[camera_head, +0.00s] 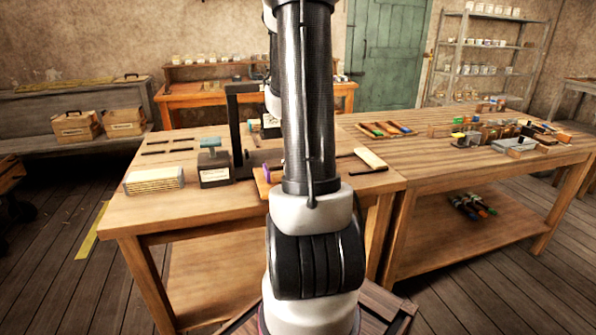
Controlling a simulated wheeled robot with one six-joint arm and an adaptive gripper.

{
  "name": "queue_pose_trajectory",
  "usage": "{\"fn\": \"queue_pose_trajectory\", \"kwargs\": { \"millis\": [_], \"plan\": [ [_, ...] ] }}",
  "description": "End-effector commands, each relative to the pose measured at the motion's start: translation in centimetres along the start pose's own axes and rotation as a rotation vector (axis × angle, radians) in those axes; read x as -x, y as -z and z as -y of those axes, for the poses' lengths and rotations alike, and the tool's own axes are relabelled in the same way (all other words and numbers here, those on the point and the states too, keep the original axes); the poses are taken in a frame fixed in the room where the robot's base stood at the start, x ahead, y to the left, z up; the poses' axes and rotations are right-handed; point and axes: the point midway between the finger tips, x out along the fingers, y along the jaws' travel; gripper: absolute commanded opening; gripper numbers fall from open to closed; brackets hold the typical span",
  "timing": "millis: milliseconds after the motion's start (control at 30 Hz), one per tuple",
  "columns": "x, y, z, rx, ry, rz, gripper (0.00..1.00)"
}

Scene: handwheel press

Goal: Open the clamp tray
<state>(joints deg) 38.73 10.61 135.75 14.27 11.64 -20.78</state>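A black upright frame (236,135) with a top bar stands on the near wooden table (150,212); it looks like the press. Its right part is hidden behind my arm. Left of its foot is a dark block (214,174) with a teal top and a pale label. A low wooden piece (262,184) shows at the left edge of my arm. I cannot tell which part is the clamp tray or whether it is open. My arm rises through the middle of the view. A white wrist joint shows behind it near the frame; my gripper's fingers are hidden.
A stack of pale sheets or cards (154,180) lies at the table's left. A pale-headed mallet-like tool (370,158) lies right of my arm. The right workbench (440,160) holds a coloured tool tray (387,129) and many small items (515,137). The table's front left is clear.

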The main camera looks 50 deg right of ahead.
Motion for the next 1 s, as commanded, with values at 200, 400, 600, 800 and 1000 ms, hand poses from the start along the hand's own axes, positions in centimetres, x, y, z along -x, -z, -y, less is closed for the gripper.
{"fn": "queue_pose_trajectory", "kwargs": {
  "millis": [200,400,600,800,1000],
  "plan": [
    [-0.21,-0.41,-0.42,0.004,-0.005,0.008,0.57],
    [-0.16,-0.33,-0.28,0.001,-0.003,0.007,0.91],
    [-0.08,-0.16,-0.11,0.0,-0.001,0.004,0.89],
    [-0.04,-0.05,-0.03,0.0,0.0,0.001,0.86],
    [-0.01,0.01,0.02,0.0,0.0,0.0,0.85]
  ]
}}
